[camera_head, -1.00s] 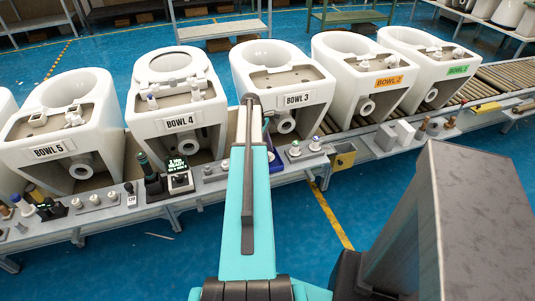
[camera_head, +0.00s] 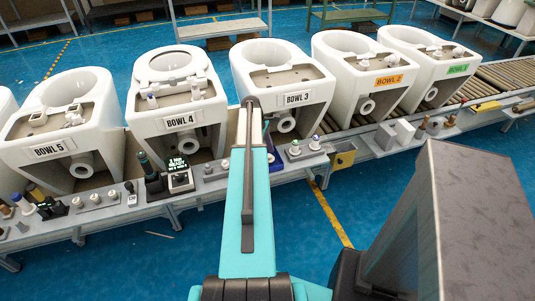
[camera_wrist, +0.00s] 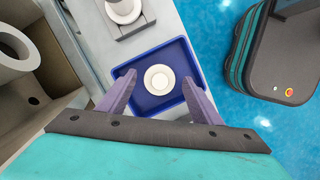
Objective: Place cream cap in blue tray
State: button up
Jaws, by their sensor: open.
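The cream cap (camera_wrist: 159,79), round with a raised ring, lies inside the blue tray (camera_wrist: 181,52) in the wrist view. The square tray has a raised dark blue rim. My gripper (camera_wrist: 159,77) is open above the tray, with one purple finger on each side of the cap and a gap to it on both sides. Whether the fingertips touch the tray cannot be told. In the head view my arm hides the cap and most of the tray.
A conveyor carries several white toilet bowls, with bowl 3 (camera_head: 285,77) just beyond my arm. A white round fitting on a grey holder (camera_wrist: 124,10) stands behind the tray. Small fittings and a lit display (camera_head: 180,179) line the ledge. Blue floor is open in front.

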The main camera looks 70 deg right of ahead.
jog(key=shift+r, duration=0.15)
jog(key=b+v, duration=0.1)
jog(key=v, duration=1.1)
dwell(0.9)
